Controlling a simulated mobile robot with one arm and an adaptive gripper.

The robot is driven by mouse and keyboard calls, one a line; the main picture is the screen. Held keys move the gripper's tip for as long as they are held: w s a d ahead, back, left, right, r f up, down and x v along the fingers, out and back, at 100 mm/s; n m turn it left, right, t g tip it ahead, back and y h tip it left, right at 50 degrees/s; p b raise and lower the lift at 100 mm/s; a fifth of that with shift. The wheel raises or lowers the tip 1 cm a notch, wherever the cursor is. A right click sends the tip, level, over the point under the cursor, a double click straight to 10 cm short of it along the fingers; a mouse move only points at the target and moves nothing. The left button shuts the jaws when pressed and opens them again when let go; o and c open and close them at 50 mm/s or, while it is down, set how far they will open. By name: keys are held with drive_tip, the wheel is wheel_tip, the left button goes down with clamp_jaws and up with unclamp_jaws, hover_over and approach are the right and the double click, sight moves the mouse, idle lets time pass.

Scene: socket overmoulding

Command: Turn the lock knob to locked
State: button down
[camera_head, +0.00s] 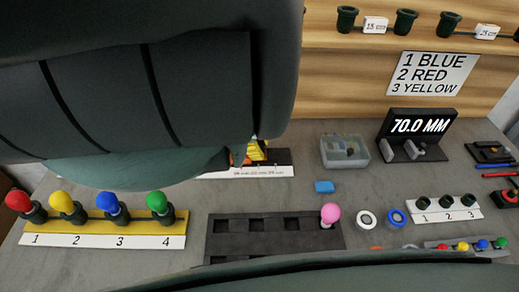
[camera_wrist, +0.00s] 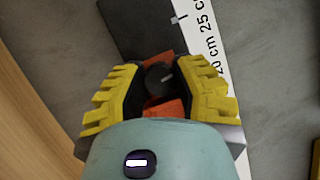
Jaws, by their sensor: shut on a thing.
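The knob sits by a white scale strip (camera_wrist: 220,85) marked in cm. In the head view, my arm hides the knob. Only a bit of my gripper's yellow fingers (camera_head: 256,151) shows there, above the scale strip (camera_head: 262,171). No locked or unlocked label is readable.
A rack of coloured knobbed pieces (camera_head: 100,241) stands at left. A dark tray (camera_head: 275,233) with a pink-topped piece (camera_head: 330,214) is in front. A clear bin (camera_head: 344,151), a blue block (camera_head: 324,187) and a 70.0 MM display (camera_head: 420,125) stand to the right.

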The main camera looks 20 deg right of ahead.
drive_tip(key=c, duration=0.7)
unclamp_jaws()
drive_tip(key=shift+o, duration=0.2)
drive_tip(key=shift+r+p, duration=0.1)
drive_tip(key=shift+p, duration=0.2)
